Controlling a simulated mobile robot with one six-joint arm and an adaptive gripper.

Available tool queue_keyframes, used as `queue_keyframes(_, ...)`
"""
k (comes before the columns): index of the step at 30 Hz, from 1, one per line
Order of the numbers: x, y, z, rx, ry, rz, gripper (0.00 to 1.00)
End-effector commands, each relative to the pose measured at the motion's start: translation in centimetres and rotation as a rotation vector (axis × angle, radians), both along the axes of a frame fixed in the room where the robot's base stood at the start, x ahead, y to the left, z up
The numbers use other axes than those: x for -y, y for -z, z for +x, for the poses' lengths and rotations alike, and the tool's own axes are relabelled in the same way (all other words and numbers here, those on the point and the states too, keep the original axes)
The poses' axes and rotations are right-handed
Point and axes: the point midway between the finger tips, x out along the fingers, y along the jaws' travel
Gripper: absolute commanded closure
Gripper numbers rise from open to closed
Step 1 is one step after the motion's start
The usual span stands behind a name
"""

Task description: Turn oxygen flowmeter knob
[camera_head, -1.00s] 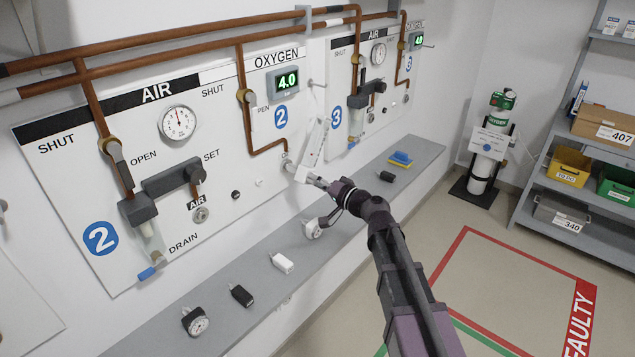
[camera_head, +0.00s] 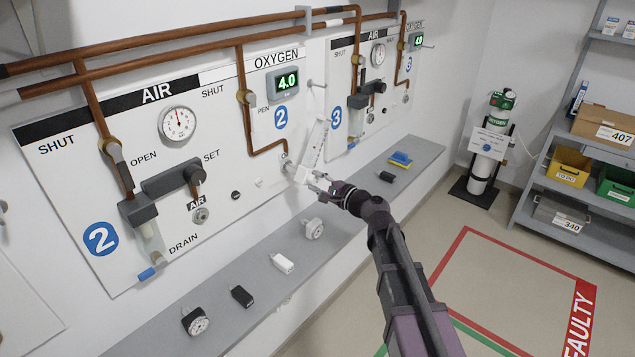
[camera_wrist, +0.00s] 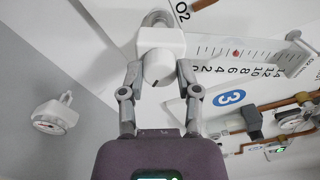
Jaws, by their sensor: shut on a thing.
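The oxygen flowmeter (camera_head: 315,145) is mounted on the wall panel below the OXYGEN display, its clear scale tube sloping in the picture. In the wrist view its white body (camera_wrist: 160,40) and numbered scale (camera_wrist: 240,50) show, with a red float in the tube. The round white flowmeter knob (camera_wrist: 158,70) has a small dark mark on its rim. My gripper (camera_wrist: 159,74) has one finger on each side of this knob and is shut on it. In the head view my gripper (camera_head: 312,183) is at the flowmeter's lower end and hides the knob's details.
The oxygen display (camera_head: 287,82) reads 4.0.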

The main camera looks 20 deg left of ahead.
Motion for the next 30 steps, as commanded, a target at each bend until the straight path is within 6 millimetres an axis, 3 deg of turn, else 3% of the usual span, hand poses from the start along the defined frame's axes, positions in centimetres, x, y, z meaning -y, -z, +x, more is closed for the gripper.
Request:
queue_keyframes(16,-0.08,-0.09,0.06,-0.444,-0.003,0.185,1.00)
queue_keyframes(30,-0.08,-0.10,0.06,-0.580,-0.003,0.241,1.00)
